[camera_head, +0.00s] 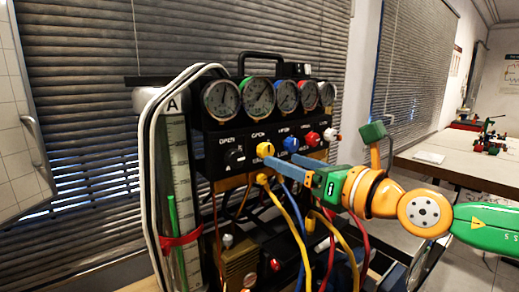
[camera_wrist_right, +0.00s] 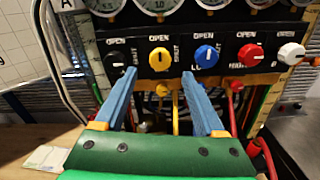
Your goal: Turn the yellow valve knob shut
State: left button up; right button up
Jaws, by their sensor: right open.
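The yellow valve knob (camera_head: 265,149) is on the front of the black gauge panel, second from the left in the knob row. In the right wrist view the yellow knob (camera_wrist_right: 160,60) shows a dark pointer line standing about upright, towards its OPEN label. My right gripper (camera_head: 272,167) has come in from the right, just below and in front of the yellow knob. In the right wrist view its blue fingers (camera_wrist_right: 158,82) are spread wide, one to each side below the knob, with nothing between them. My left gripper is not in view.
A black knob (camera_wrist_right: 117,61) is left of the yellow one; blue (camera_wrist_right: 206,56), red (camera_wrist_right: 250,54) and white (camera_wrist_right: 291,53) knobs are to its right. Round gauges (camera_head: 260,96) sit above. Coloured hoses hang below the panel. A table (camera_head: 470,165) stands at the right.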

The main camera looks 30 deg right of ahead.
aim_at(269, 152)
jog(key=shift+w+a+r+p, duration=0.1)
jog(key=shift+w+r+p, duration=0.3)
jog(key=shift+w+p, duration=0.4)
jog(key=w, duration=0.1)
jog(key=w+p, duration=0.1)
jog(key=shift+w+f, duration=0.2)
jog(key=shift+w, duration=0.2)
jog(key=shift+w+a+f, duration=0.1)
jog(key=shift+w, duration=0.25)
jog(key=shift+s, duration=0.2)
grip_shut()
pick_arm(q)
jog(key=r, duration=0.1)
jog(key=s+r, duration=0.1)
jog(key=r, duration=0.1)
